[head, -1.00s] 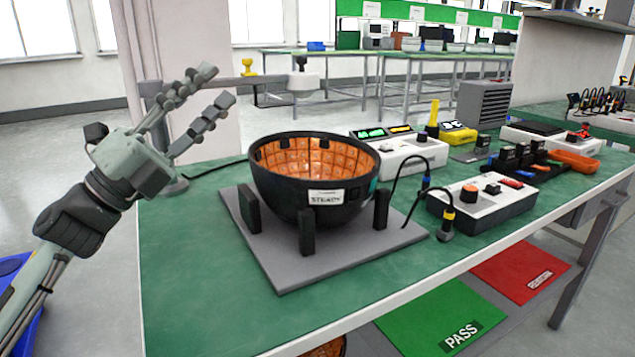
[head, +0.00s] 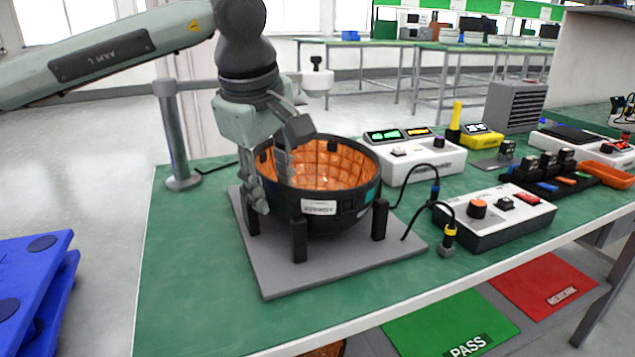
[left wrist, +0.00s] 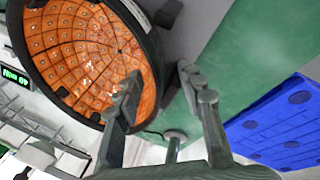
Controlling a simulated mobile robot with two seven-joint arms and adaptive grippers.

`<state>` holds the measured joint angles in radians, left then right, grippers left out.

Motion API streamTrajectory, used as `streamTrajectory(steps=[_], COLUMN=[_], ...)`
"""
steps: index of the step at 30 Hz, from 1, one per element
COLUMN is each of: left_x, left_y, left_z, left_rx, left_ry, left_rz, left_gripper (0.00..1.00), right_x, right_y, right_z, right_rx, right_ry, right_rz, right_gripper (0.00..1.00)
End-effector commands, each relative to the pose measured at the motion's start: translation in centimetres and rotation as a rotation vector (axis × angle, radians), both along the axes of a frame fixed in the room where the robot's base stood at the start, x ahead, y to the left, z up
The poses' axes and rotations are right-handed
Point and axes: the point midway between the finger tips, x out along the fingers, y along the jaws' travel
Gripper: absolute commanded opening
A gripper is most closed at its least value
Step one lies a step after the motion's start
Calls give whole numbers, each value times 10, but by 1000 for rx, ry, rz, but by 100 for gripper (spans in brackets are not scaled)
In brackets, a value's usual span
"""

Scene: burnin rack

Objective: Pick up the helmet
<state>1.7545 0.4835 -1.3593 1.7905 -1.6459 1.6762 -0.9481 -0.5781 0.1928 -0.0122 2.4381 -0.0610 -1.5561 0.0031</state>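The helmet (head: 345,205) is a black shell with an orange gridded lining and a white label, sitting open side up on a grey stand (head: 330,270). It also shows in the left wrist view (left wrist: 85,45). My left gripper (head: 268,190) is at the helmet's left rim, pointing down. One finger is inside the bowl and the other is outside the shell. In the left wrist view the fingers (left wrist: 161,72) are apart with the rim between them, and a gap shows beside the rim. My right gripper is not in view.
A cable (head: 408,206) runs close by the helmet's right side. Control boxes (head: 495,220) and a meter unit (head: 420,160) stand to the right. A thin post (head: 175,135) stands behind left. Blue pallets (head: 40,270) lie at the lower left. The table's front left is clear.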

Motion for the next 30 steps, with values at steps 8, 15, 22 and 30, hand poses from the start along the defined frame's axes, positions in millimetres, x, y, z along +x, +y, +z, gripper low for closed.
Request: streamTrajectory(steps=[8, 15, 22, 30], left_x=[9, 17, 17, 17], left_y=[-3, -5, -6, -5], left_z=[-30, -52, -52, -52], left_rx=[-2, -5, -5, -5], left_ry=[4, 0, 0, 1], left_rz=[0, 0, 0, 0], left_gripper=[39, 39, 29, 0], right_x=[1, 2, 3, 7], right_y=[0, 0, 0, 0], right_z=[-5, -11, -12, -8], right_rx=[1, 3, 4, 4], right_ry=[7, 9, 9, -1], right_rz=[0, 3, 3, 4], right_gripper=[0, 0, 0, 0])
